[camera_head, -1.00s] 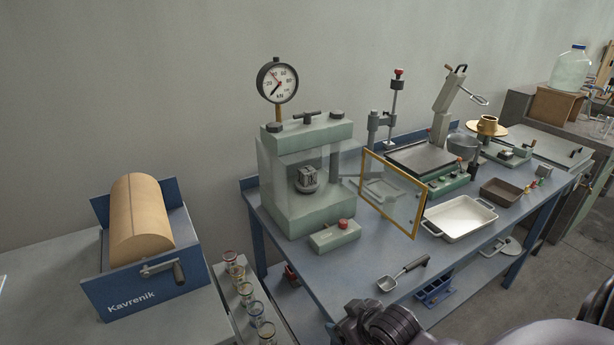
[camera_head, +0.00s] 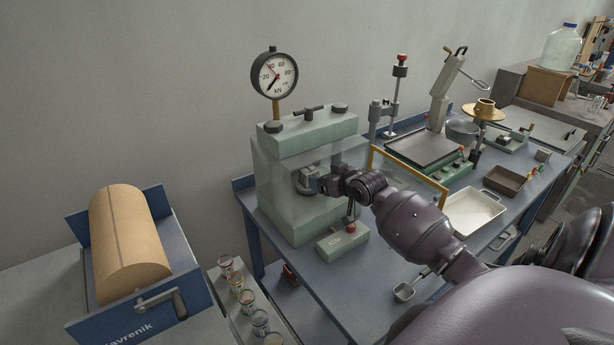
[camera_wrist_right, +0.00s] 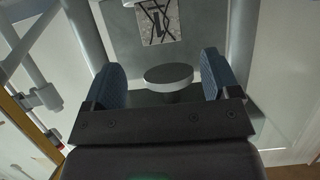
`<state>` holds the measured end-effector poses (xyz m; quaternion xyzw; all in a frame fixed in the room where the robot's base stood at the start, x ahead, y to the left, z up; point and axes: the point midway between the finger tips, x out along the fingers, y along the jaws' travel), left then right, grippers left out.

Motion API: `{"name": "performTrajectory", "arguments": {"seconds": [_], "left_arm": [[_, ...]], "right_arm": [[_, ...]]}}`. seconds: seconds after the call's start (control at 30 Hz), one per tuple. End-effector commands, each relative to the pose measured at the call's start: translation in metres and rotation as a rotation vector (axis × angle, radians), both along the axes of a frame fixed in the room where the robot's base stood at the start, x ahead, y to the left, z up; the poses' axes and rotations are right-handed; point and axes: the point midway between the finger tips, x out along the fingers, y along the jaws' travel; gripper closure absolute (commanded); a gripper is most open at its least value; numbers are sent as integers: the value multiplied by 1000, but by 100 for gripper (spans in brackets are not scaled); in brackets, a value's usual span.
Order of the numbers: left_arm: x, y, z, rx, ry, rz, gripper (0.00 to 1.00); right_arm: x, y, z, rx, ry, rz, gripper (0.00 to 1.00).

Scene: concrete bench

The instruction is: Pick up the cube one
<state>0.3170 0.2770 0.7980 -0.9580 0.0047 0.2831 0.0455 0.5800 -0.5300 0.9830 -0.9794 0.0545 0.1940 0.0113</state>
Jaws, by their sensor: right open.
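Cube one (camera_head: 309,172) is a small grey block inside the green press (camera_head: 300,222), partly hidden behind my right gripper. In the right wrist view the cube (camera_wrist_right: 146,28) shows at the top, with dark crack lines and a dark mark on its face. A round grey platen (camera_wrist_right: 168,74) on a stem appears between my fingers there, apart from the cube. My right gripper (camera_head: 322,184) reaches into the press chamber beside the cube. Its blue-padded fingers (camera_wrist_right: 163,85) are open with nothing gripped; the cube lies beyond them. My left gripper is not in view.
The press's yellow-framed door (camera_head: 410,176) stands open just behind my right arm. A control box with a red knob (camera_head: 342,243) sits before the press. A scoop (camera_head: 404,291), white tray (camera_head: 472,212) and brown tray (camera_head: 506,180) lie to the right.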

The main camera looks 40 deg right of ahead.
Motion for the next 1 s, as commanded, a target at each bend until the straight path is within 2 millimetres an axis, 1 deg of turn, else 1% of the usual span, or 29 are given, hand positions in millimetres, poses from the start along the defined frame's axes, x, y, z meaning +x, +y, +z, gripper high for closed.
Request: {"name": "performTrajectory", "arguments": {"seconds": [0.03,0.1,0.33,0.5,0.63,0.8,1.0], "left_arm": [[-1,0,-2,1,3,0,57],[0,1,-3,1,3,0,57],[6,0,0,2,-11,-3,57],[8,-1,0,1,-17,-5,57],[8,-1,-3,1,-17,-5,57],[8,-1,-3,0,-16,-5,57],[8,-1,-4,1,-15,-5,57]], "right_arm": [[6,0,-3,1,0,0,18],[11,-1,-5,1,1,0,18],[23,-2,-12,1,0,1,18],[42,-3,-25,1,1,1,18],[54,-4,-30,0,1,0,18],[60,-5,-32,-1,1,0,18],[60,-5,-32,-1,1,0,18]]}}
